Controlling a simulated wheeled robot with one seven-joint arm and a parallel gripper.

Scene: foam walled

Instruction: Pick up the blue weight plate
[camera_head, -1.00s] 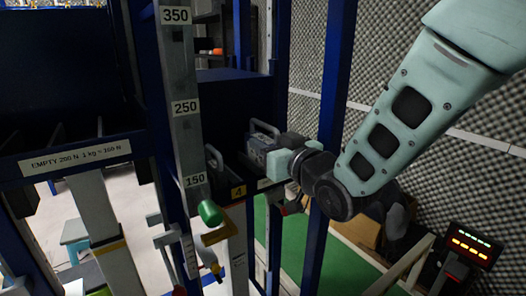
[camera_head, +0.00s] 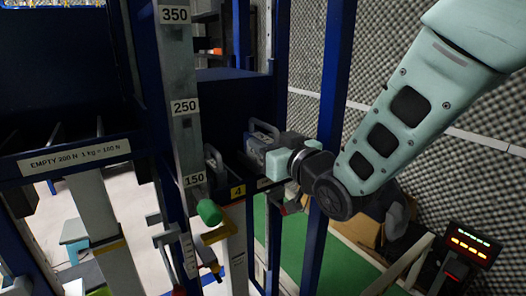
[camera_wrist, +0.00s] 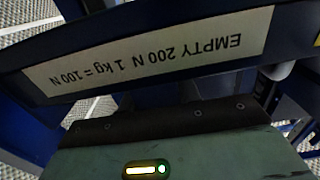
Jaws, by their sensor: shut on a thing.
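The blue weight plate (camera_head: 260,146) looks dark grey-blue and has a handle on top. It is upright at the dark rack in the middle of the head view. My gripper (camera_head: 268,160) reaches it from the right and is shut on it. The fingertips and the plate's lower part are hidden, so I cannot tell whether it still touches the rack. In the wrist view, the green gripper body fills the bottom; I cannot make out the plate there.
A second handled plate (camera_head: 214,165) stands just left. A post (camera_head: 187,130) with number labels and a green knob (camera_head: 209,212) are close by. A blue upright (camera_head: 333,90) is near my wrist. A beam labelled EMPTY 200 N (camera_head: 75,157) also crosses the wrist view (camera_wrist: 150,55).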

